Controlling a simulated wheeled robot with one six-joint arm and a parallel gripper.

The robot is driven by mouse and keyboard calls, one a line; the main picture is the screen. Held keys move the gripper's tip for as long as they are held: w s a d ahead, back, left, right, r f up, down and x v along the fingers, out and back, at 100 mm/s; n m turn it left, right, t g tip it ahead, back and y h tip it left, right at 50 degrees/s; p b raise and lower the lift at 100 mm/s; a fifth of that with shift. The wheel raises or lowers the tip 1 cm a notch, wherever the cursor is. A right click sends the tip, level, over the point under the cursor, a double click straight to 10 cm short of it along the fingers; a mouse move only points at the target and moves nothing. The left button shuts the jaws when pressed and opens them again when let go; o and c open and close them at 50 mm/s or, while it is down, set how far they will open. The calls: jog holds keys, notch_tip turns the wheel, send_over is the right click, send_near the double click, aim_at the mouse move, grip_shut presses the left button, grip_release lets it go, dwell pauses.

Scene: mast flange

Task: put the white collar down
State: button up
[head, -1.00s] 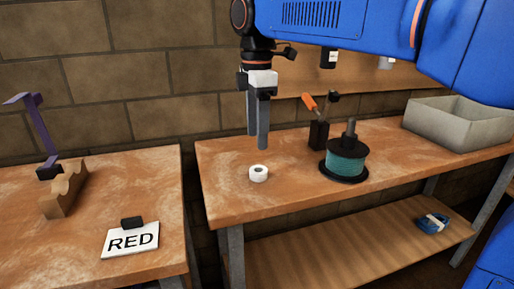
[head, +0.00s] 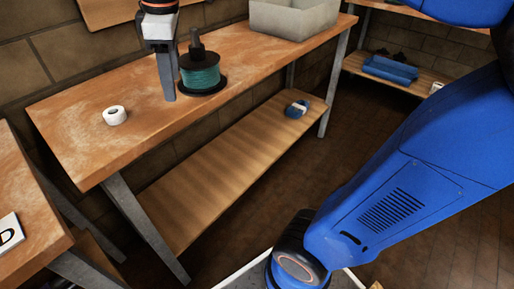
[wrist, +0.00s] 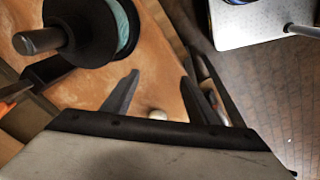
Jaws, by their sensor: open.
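The white collar (head: 115,116), a short ring with a dark hole, lies on the left part of the wooden bench top (head: 75,118) in the head view. My gripper (head: 170,96) points down to the right of the collar, beside the teal spool, apart from the collar. In the wrist view my gripper (wrist: 161,77) has its two fingers spread with nothing gripped. A small pale round thing (wrist: 157,114) shows low between the fingers; it looks like the collar, partly cut off by the gripper body.
The teal spool (head: 201,77) on its black base stands close by my gripper. A grey bin (head: 293,18) stands farther back. A blue item (head: 298,108) lies on the lower shelf (head: 225,160). The bench around the collar is clear.

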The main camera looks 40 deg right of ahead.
jog(key=s+d+f+m+t, duration=0.1)
jog(key=s+d+f+m, duration=0.5)
jog(key=f, duration=0.3)
jog(key=s+d+f+m+t, duration=0.2)
jog(key=s+d+f+m, duration=0.4)
jog(key=s+d+f, duration=0.1)
notch_tip(320, 180, down, 2)
jog(key=shift+s+f+m+h, duration=0.1)
jog(key=shift+s+m+h, duration=0.25)
jog(key=shift+s, duration=0.4)
